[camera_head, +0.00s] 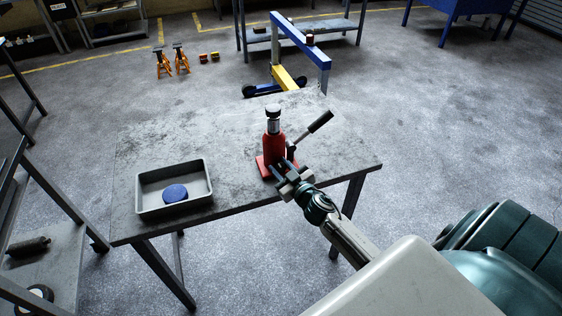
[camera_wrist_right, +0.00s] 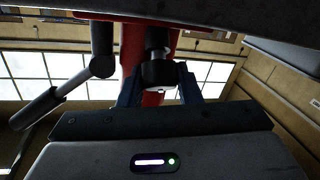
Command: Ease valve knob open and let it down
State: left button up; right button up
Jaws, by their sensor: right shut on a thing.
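My right gripper (camera_head: 282,174) reaches the lower front of the jack. In the right wrist view, the dark valve knob (camera_wrist_right: 159,74) sits between the two fingers of my right gripper (camera_wrist_right: 158,85), which is shut on it. The red jack body (camera_wrist_right: 128,40) and the handle (camera_wrist_right: 45,105) show behind and beside it. My left gripper is not in view.
The table (camera_head: 230,120) has free room around the jack. A grey tray (camera_head: 145,196) holding a blue round thing (camera_head: 175,193) stands at its left. A blue and yellow crane (camera_head: 300,45) and orange jack stands (camera_head: 171,62) are on the floor behind.

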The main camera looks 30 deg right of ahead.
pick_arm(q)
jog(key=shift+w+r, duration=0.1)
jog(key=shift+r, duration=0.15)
pick_arm(e)
jog(key=o, duration=1)
pick_arm(q)
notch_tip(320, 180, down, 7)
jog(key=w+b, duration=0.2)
jog(key=b, duration=0.6)
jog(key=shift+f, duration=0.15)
pick_arm(e)
jog(key=s, duration=1)
jog(key=shift+s+r, duration=0.2)
jog(key=shift+s, duration=0.2)
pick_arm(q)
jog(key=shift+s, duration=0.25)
